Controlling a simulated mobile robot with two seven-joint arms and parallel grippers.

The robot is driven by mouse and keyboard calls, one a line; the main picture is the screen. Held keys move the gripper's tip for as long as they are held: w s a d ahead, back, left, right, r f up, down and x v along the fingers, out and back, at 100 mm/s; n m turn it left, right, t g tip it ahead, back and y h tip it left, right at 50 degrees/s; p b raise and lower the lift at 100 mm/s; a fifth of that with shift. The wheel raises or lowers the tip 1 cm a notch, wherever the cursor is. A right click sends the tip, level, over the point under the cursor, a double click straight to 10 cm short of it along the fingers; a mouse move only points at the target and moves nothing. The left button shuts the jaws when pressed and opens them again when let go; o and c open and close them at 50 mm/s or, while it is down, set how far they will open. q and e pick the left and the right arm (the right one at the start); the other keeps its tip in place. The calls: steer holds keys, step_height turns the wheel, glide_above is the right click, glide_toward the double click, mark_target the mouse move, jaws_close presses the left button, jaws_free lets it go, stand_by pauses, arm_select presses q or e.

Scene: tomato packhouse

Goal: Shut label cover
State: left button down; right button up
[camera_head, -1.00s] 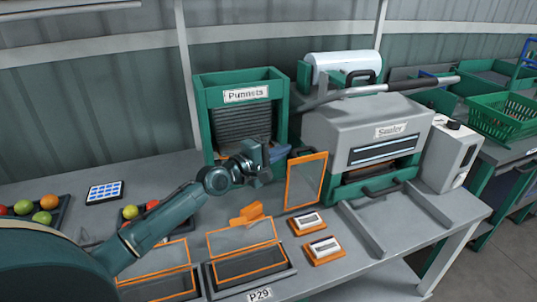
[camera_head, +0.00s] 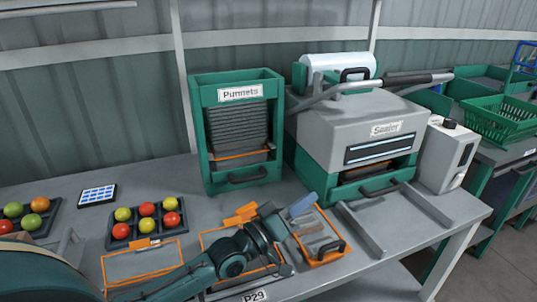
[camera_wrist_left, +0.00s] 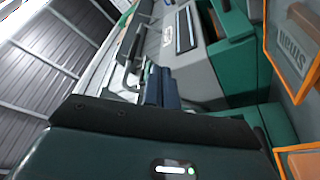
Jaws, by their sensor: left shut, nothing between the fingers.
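The label cover, a clear panel in an orange frame (camera_head: 319,235), lies down over the label holders on the bench, with a dark handle (camera_head: 331,247) at its near side. I cannot tell whether it is fully seated. My left gripper (camera_head: 303,204) is shut and empty, just above the cover's far left part; whether it touches is unclear. Its blue-grey fingers also show in the left wrist view (camera_wrist_left: 157,88). An orange-framed panel with blurred lettering (camera_wrist_left: 290,45) is at the right of that view. The labels are mostly hidden under the cover. My right gripper is not in view.
The sealer (camera_head: 355,130) stands behind and right, with rails (camera_head: 362,230) in front. The Punnets dispenser (camera_head: 236,95) stands behind. Two other orange-framed clear lids (camera_head: 145,262) lie left, one partly behind my arm. A tomato tray (camera_head: 121,232) sits farther left.

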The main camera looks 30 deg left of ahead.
arm_select(q)
steer(key=shift+s+d+f+m+h+b, duration=0.25)
steer(key=shift+s+d+f+m, duration=0.2)
steer(key=shift+f, duration=0.25)
steer(key=shift+s+d+f+m+h+b, duration=0.15)
steer(key=shift+s+d+f+m+b, duration=0.25)
steer(key=shift+f, duration=0.35)
steer(key=shift+s+d+f+m+h+b, duration=0.2)
steer(key=shift+s+d+f+m+b, duration=0.2)
steer(key=shift+f, duration=0.3)
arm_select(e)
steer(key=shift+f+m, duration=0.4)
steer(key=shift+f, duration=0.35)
arm_select(q)
step_height(320, 180, up, 4)
steer(key=p, duration=0.4)
steer(key=v, duration=0.3)
steer(key=a+b+v, duration=0.1)
steer(key=v, duration=0.2)
steer(key=w+b+v, duration=0.1)
steer(key=v, duration=0.2)
steer(key=shift+a+f, duration=0.25)
steer(key=shift+f, duration=0.05)
steer(key=shift+s+a, duration=0.2)
steer(key=shift+s, duration=0.05)
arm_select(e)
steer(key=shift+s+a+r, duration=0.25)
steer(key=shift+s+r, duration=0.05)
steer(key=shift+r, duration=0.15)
